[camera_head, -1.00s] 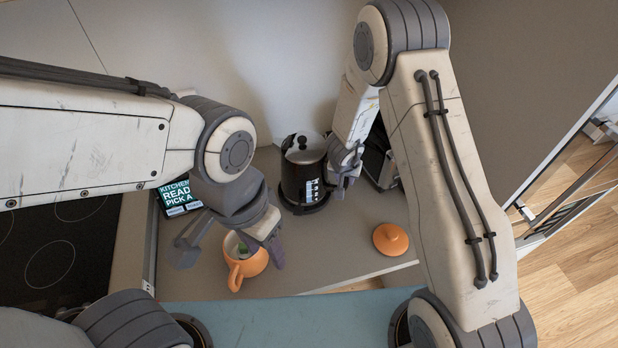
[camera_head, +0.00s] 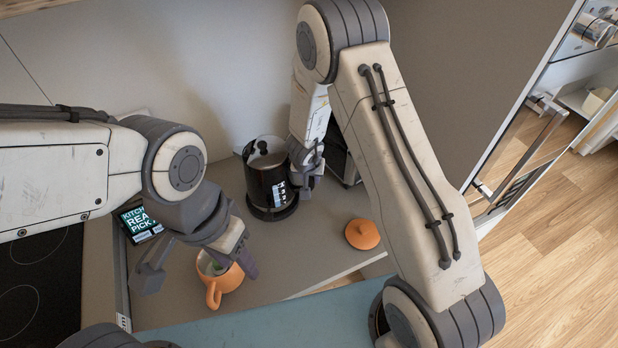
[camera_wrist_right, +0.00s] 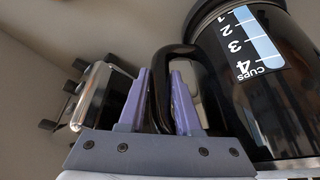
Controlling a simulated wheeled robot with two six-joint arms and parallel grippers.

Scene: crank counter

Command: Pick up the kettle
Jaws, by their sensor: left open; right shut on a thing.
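The black kettle (camera_head: 266,186) stands upright on the counter near the back wall. In the right wrist view the kettle (camera_wrist_right: 268,90) shows a cup scale on its side. My right gripper (camera_head: 308,176) is at the kettle's right side. In the right wrist view the purple fingers of my right gripper (camera_wrist_right: 172,100) are shut on the kettle's black handle (camera_wrist_right: 161,75), one finger on each side. My left gripper (camera_head: 200,268) is open above and beside an orange teapot or mug, away from the kettle.
The orange vessel (camera_head: 228,279) has green contents. An orange lid (camera_head: 362,234) lies on the counter (camera_head: 305,235) right of the kettle. A tablet with text (camera_head: 140,222) is at left, beside a black hob (camera_head: 38,290). A metallic appliance (camera_wrist_right: 98,92) stands near the handle.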

